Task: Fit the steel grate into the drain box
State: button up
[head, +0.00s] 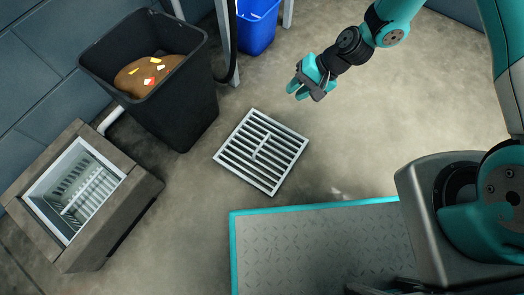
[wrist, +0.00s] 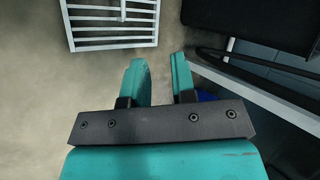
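The steel grate (head: 279,139) is a square frame with parallel bars and a raised bar across its middle. It lies flat on the concrete floor in the middle of the head view. It also shows at the top left of the wrist view (wrist: 113,24). The drain box (head: 148,184) is a grey-brown block at the left with an open, pale-lined recess; a slatted piece shows inside it. My gripper (head: 300,93) is above the floor to the upper right of the grate, apart from it. In the wrist view its two teal fingers (wrist: 160,75) are spread with nothing between them.
A black bin (head: 185,103) with brown contents stands between the drain box and the grate. A blue bin (head: 256,32) and metal legs (head: 224,30) are at the back. A white pipe (head: 110,119) runs behind the drain box. Floor around the grate is clear.

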jog(key=s+d+f+m+b, duration=0.1)
jog(key=s+f+m, duration=0.2)
jog(key=f, duration=1)
jog(key=b, duration=0.7)
send_near(263, 143)
jog(key=x, duration=0.5)
jog(key=shift+s+d+f, duration=0.1)
jog(key=shift+s+d, duration=0.05)
jog(key=shift+d, duration=0.1)
jog(key=shift+a+f, duration=0.25)
jog(key=shift+a, duration=0.15)
jog(key=b+x, duration=0.4)
jog(key=shift+f, duration=0.1)
jog(key=shift+a+f+b, duration=0.3)
jog(key=shift+a, duration=0.1)
grip_shut()
jog(key=shift+r, duration=0.1)
